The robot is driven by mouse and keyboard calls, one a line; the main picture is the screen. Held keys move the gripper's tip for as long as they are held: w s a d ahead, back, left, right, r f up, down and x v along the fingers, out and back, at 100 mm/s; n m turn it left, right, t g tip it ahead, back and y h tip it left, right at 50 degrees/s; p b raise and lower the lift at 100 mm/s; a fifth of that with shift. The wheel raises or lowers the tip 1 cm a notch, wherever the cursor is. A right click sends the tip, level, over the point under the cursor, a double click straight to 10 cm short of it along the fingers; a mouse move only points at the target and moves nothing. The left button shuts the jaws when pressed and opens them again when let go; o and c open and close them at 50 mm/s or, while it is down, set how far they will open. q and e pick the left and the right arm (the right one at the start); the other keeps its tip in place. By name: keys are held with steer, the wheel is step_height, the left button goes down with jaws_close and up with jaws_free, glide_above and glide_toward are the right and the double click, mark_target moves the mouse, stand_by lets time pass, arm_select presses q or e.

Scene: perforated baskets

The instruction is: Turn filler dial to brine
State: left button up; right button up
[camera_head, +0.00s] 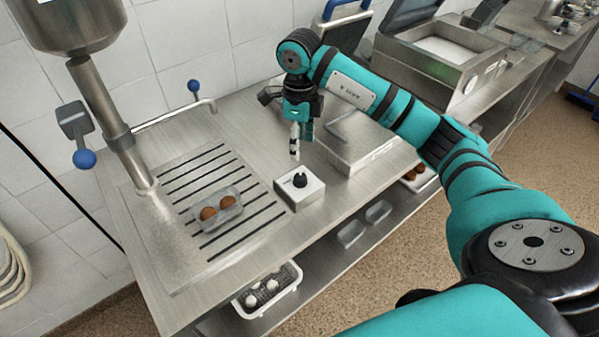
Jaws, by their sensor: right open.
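The filler dial is a black knob (300,180) on top of a small white box (300,189) on the steel counter. A small mark shows near the knob, but it is too small to read, so I cannot tell the setting. My right gripper (295,150) is open and points down, above and slightly behind the knob, apart from it. My left gripper is not in view.
A clear tray with brown round items (217,208) sits on the slotted drain area left of the box. A steel filler column (100,105) with blue-knobbed levers stands at the left. A flat steel unit (350,140) is right of my gripper. A white basket (268,290) is below.

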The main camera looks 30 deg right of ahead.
mark_target(300, 176)
step_height(300, 176, down, 11)
steer(key=shift+f+p, duration=0.2)
steer(key=shift+p, duration=1.05)
steer(key=shift+c, duration=0.4)
jaws_close()
